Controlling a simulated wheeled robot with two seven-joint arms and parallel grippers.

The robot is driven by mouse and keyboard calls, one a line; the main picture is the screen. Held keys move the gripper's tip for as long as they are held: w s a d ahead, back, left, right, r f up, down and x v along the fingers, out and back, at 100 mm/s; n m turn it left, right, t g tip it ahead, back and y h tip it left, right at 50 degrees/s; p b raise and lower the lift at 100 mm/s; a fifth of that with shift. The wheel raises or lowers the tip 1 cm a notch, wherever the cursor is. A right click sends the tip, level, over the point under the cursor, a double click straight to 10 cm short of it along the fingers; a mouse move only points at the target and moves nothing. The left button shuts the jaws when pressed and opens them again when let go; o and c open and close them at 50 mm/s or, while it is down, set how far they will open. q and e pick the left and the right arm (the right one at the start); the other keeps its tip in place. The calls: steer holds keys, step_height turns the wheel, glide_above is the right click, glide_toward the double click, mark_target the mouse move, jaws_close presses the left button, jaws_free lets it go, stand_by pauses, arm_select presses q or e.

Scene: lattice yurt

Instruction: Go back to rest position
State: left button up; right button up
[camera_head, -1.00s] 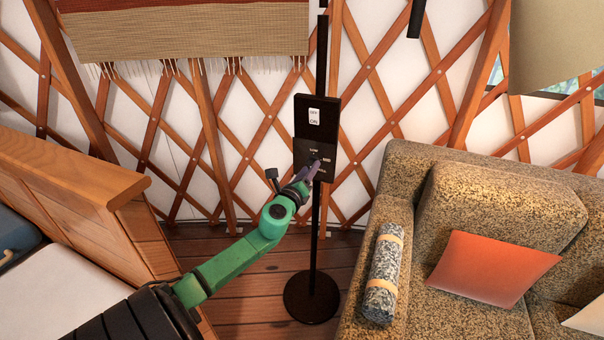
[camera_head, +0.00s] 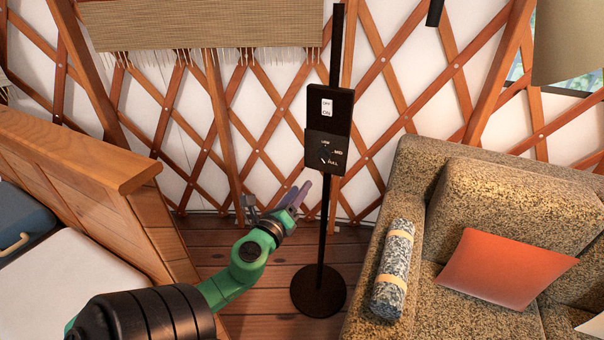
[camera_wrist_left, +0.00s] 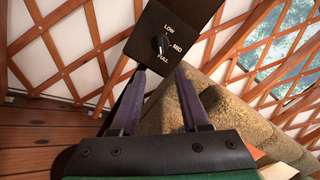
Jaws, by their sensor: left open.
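My left gripper (camera_head: 293,196) is in front of the black stand, below and left of its control box. Its two fingers show apart and empty in the left wrist view (camera_wrist_left: 160,103). The black control box (camera_head: 328,132) is fixed on a thin upright pole and has an OFF/ON switch (camera_head: 326,107) on its upper part. Its dial (camera_head: 325,154) has printed settings around it. The dial also shows in the left wrist view (camera_wrist_left: 160,44), with LOW, MID and FULL marks, beyond the fingertips and apart from them. My right gripper is not in view.
The pole's round base (camera_head: 318,291) stands on the wooden floor (camera_head: 268,300). A speckled sofa (camera_head: 480,310) with an orange cushion (camera_head: 503,268) and a strapped roll (camera_head: 393,270) is at the right. A wooden bed frame (camera_head: 75,150) is at the left. The lattice wall is behind.

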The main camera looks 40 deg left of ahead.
arm_select(q)
steer(key=s+a+f+n+g+p, duration=0.1)
steer(key=s+a+f+n+g, duration=0.2)
steer(key=f, duration=0.6)
steer(key=a+f+n+g+p, duration=0.2)
steer(key=f+n, duration=0.2)
steer(key=f, duration=0.4)
steer(key=s+d+f+n+g+h+p, duration=0.1)
steer(key=s+f+n+g, duration=0.2)
steer(key=f, duration=0.4)
steer(key=s+d+f+n+g+h+p, duration=0.15)
steer(key=s+f, duration=0.25)
steer(key=f, duration=0.4)
steer(key=s+d+f+n+g+h+p, duration=0.1)
steer(key=s+d+f+n+g, duration=0.2)
steer(key=s, duration=0.8)
steer(key=s+d+f+n+g+h+p, duration=0.2)
steer(key=s+d+f+n, duration=0.5)
steer(key=s+d+f, duration=0.4)
steer(key=shift+d+f+g, duration=0.75)
steer(key=shift+d, duration=0.1)
steer(key=shift+n, duration=0.25)
